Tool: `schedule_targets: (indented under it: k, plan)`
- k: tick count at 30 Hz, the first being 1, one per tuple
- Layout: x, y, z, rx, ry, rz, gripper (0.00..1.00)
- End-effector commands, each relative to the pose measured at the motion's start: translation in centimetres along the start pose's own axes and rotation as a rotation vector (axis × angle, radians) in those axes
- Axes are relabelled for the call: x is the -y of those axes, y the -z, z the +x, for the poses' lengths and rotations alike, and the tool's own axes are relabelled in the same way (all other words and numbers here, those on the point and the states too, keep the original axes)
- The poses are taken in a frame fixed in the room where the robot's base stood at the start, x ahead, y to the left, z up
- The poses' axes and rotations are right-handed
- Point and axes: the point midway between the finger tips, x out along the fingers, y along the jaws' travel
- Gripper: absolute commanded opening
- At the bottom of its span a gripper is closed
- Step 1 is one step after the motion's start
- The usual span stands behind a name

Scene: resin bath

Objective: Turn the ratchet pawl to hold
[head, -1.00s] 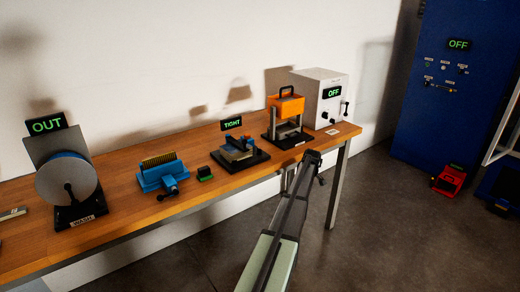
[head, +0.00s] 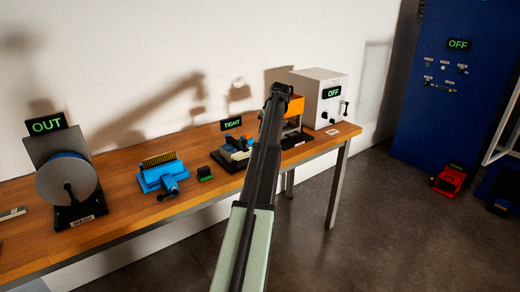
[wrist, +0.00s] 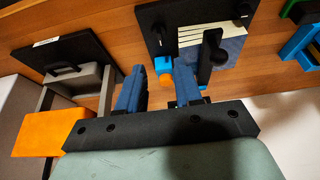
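The fixture with the "TIGHT" display stands on the bench in the head view, with a black base (head: 222,162) and small blue and orange parts (head: 229,139). In the wrist view it shows a black plate (wrist: 152,22), a striped pale panel, a black lever (wrist: 206,62) and a small blue piece with an orange end (wrist: 164,66). I cannot tell for sure which part is the ratchet pawl. My gripper (wrist: 160,88) is open, its two dark blue fingers apart. The blue and orange piece appears just beyond the gap between them; contact is not visible. My arm hides the fixture's right side in the head view.
An orange-topped press (head: 296,103) stands right of the fixture, partly hidden, with a white "OFF" box (head: 318,80) beyond it. Free air lies above the bench.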

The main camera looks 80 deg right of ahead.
Motion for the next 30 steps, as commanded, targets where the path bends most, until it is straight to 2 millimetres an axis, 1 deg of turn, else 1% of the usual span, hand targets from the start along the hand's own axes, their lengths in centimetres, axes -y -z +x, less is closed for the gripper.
schedule_targets:
  k: [1,12,18,24,30]
  plan:
    - [0.0,0.0,0.8,0.001,0.001,0.000,0.35]
    - [0.0,0.0,7.3,0.001,0.001,-0.002,0.35]
    - [-0.1,-0.1,10.3,0.001,0.000,-0.001,0.35]
    - [-0.1,0.0,12.0,0.000,-0.001,-0.001,0.35]
    - [-0.1,-0.1,12.6,0.000,-0.001,-0.002,0.35]
